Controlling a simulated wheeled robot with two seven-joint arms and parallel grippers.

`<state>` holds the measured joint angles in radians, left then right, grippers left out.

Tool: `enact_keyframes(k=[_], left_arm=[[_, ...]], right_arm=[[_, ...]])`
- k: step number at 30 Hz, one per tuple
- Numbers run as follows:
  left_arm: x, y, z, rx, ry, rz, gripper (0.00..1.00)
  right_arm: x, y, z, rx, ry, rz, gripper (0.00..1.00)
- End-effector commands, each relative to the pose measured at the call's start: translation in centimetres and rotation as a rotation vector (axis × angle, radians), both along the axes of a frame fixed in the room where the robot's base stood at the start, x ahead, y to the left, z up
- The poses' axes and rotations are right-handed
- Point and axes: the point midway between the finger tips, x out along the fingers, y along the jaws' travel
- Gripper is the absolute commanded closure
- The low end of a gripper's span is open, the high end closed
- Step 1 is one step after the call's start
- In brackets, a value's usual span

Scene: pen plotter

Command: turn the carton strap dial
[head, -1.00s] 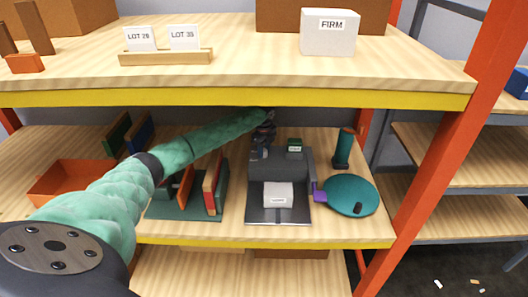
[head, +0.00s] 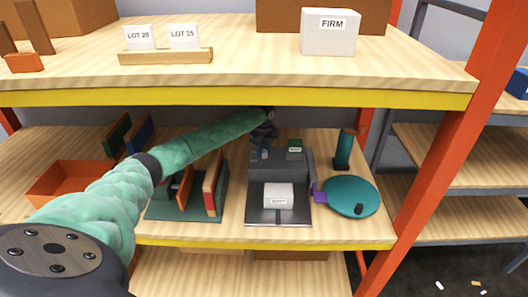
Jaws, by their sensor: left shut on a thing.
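A grey machine (head: 280,166) stands on the middle shelf, with a small white labelled carton (head: 278,195) on its dark front bed. My left arm reaches in from the left, over the shelf. My left gripper (head: 260,153) is at the back left of the machine's top, pointing down and shut on a small part there. That part, apparently the carton strap dial, is hidden by the fingers, so its setting cannot be read. My right gripper is out of view.
A teal disc (head: 350,195) with a dark knob and a teal upright cylinder (head: 345,146) stand right of the machine. A rack of upright boards (head: 213,185) and an orange tray (head: 62,184) are to the left. The upper shelf's yellow edge (head: 230,98) hangs above.

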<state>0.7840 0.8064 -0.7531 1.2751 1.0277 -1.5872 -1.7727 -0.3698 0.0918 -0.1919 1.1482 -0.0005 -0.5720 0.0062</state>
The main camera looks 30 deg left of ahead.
Motion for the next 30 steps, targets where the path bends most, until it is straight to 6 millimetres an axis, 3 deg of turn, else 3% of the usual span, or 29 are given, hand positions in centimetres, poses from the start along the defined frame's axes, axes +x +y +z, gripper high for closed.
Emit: enact_keyframes(k=[3,4,7,19,30], left_arm=[[0.2,0.2,0.4,0.001,-0.006,0.002,0.92],[0.2,0.2,0.4,0.001,-0.006,0.002,0.68],[0.2,0.1,0.4,0.001,-0.006,0.002,0.48],[0.1,0.1,0.5,0.001,-0.003,0.001,0.48],[0.2,0.1,5.1,0.000,-0.005,0.001,0.48]], right_arm=[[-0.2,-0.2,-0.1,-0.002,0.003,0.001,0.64],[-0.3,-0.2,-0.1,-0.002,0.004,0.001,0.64],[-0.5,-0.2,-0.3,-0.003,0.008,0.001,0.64],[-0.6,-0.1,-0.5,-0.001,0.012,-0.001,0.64],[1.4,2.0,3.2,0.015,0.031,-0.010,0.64]])
